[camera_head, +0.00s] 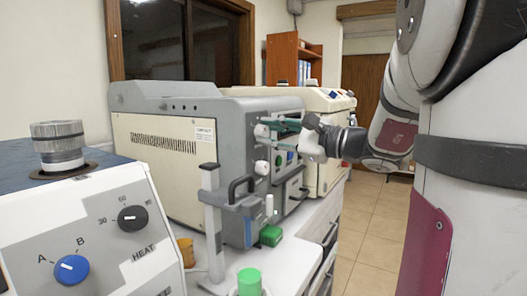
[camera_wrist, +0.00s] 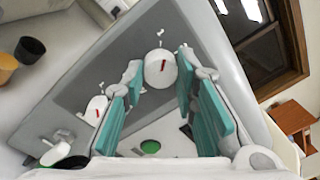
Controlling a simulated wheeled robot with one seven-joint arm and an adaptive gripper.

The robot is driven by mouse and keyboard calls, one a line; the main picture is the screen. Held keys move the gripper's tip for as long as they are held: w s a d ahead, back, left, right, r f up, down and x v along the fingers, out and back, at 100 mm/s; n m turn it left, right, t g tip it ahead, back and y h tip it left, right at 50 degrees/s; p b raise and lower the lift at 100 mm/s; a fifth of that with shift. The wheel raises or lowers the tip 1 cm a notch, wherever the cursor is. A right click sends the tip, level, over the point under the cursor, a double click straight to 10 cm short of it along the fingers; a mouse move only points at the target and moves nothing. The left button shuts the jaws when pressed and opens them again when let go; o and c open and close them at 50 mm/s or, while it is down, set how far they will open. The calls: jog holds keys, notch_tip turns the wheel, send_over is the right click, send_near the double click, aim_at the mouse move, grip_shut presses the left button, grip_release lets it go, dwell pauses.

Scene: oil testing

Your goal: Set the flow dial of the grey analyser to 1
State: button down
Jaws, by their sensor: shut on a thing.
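The grey analyser (camera_head: 232,128) stands on the counter, its front panel facing right in the head view. Its upper white dial (camera_head: 261,130) sits at the tips of my gripper (camera_head: 272,127). In the wrist view this dial (camera_wrist: 161,70) shows a red mark and lies between the teal fingertips of my gripper (camera_wrist: 159,66), which is shut on it. A second white dial (camera_head: 262,167) is below it and also shows in the wrist view (camera_wrist: 96,108) with a red mark. The scale marks are too small to read, so I cannot tell which dial is flow.
A blue-and-white heater (camera_head: 95,225) is at left. A green-capped container (camera_head: 249,282) and green block (camera_head: 271,236) are on the counter.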

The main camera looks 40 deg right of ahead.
jog(key=shift+f+n+b, duration=0.15)
jog(key=shift+n+b, duration=0.75)
jog(key=shift+b, duration=0.3)
jog(key=c, duration=1.3)
grip_release()
jog(key=v, duration=1.2)
